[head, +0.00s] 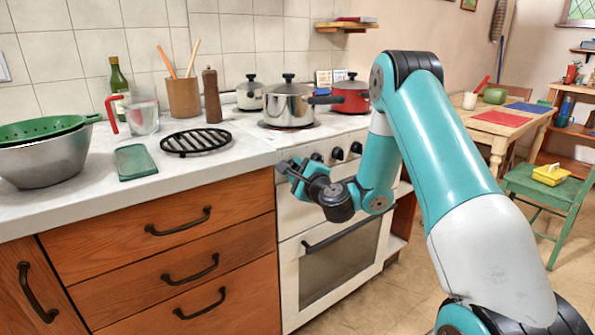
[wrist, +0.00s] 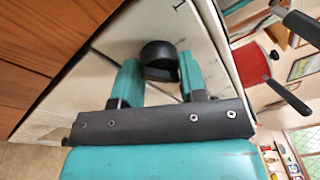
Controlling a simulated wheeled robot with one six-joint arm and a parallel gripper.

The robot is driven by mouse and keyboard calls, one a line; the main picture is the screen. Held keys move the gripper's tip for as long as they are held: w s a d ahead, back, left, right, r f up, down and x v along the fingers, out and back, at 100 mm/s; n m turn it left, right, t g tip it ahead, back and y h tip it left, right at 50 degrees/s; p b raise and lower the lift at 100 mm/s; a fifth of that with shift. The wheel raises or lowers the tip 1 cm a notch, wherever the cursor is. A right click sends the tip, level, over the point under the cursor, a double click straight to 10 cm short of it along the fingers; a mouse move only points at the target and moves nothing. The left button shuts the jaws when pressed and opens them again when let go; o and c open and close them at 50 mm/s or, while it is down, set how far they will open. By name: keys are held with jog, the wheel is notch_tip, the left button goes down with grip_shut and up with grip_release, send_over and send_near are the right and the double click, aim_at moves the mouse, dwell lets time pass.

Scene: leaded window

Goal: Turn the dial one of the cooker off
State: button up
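The white cooker (head: 330,270) stands at the right end of the counter, with a row of black dials on its front panel. Three dials show to the right of my gripper, such as one dial (head: 337,153). My gripper (head: 291,172) is at the left end of this panel and hides what is behind it. In the wrist view a black dial (wrist: 158,58) sits between the two turquoise fingers of my gripper (wrist: 160,78). The fingers are apart, one on each side of the dial; I cannot tell whether they touch it. A small dark mark (wrist: 180,6) is on the panel near it.
A steel pot (head: 289,105) and a red pot (head: 350,95) stand on the hob above. The oven door handle (head: 342,233) sticks out below the dials. Wooden drawers (head: 165,260) are to the left. The floor in front is clear.

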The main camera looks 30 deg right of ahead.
jog(key=shift+f+n+b, duration=0.15)
jog(key=shift+n+b, duration=0.15)
jog(key=shift+b, duration=0.2)
jog(key=n+b, duration=0.3)
jog(key=b, duration=0.1)
jog(key=n+b, duration=0.3)
jog(key=b, duration=0.1)
jog(key=n+t+b, duration=0.1)
jog(key=n+b, duration=0.3)
jog(key=shift+f+y, duration=0.3)
jog(key=shift+y, duration=0.1)
jog(key=shift+r+n+b, duration=0.1)
jog(key=shift+n+b, duration=0.9)
jog(key=shift+b, duration=0.25)
jog(key=o, duration=0.9)
jog(key=shift+r, duration=0.15)
